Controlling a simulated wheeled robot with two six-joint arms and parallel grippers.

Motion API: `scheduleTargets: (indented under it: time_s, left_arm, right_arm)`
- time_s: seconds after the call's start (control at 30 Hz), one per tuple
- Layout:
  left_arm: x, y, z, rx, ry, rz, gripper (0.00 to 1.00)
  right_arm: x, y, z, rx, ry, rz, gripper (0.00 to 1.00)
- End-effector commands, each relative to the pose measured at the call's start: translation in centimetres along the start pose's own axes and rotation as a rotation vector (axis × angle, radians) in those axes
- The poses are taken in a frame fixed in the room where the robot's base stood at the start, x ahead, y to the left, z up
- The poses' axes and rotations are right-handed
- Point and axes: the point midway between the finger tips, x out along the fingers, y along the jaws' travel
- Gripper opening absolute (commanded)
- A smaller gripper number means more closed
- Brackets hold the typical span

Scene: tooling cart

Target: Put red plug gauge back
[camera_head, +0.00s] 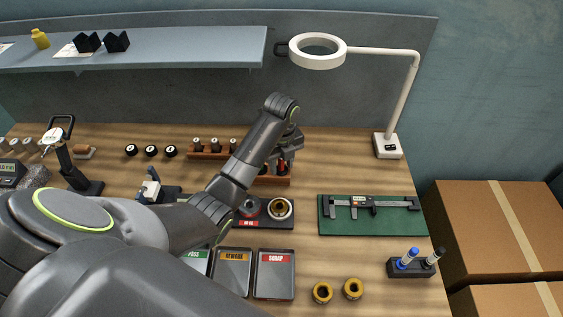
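My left arm reaches across the bench from the left. Its gripper (284,162) points down over the right end of a reddish-brown wooden rack (203,155). Small red parts (282,168) show right at the fingertips, low over the rack; they look like the red plug gauge, but the fingers and arm cover most of it. I cannot tell whether the fingers are closed on it or whether it is seated in the rack. Several dark-topped plug gauges (214,143) stand in the rack's back row. My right gripper is not in view.
A block with rings (280,208), rework (233,268) and scrap (274,274) trays lie in front of the rack. A caliper (366,204) lies on a green mat (335,225) to the right. A magnifier lamp (388,146) stands behind.

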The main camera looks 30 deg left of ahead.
Motion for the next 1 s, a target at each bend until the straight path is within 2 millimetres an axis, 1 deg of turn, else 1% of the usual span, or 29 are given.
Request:
scheduleTargets:
  time_s: [0.17,0.27,0.47,0.7,0.83,1.0]
  left_arm:
    - [-0.2,0.0,0.0,0.000,-0.001,-0.001,0.37]
    - [-0.9,0.0,0.1,0.001,-0.002,-0.003,0.37]
    - [-4.0,0.0,0.1,0.000,-0.003,-0.002,0.37]
    - [-6.8,0.0,0.0,-0.001,0.000,-0.001,0.37]
    - [-7.9,0.0,0.0,-0.001,0.000,-0.002,0.37]
    - [-8.3,0.0,0.0,-0.001,0.000,-0.002,0.37]
  right_arm:
    - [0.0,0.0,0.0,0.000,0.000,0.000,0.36]
    - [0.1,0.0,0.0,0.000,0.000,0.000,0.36]
    - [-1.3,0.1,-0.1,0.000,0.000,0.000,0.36]
    - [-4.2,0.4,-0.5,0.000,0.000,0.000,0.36]
    - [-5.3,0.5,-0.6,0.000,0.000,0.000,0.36]
    - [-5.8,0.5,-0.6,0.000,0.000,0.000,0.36]
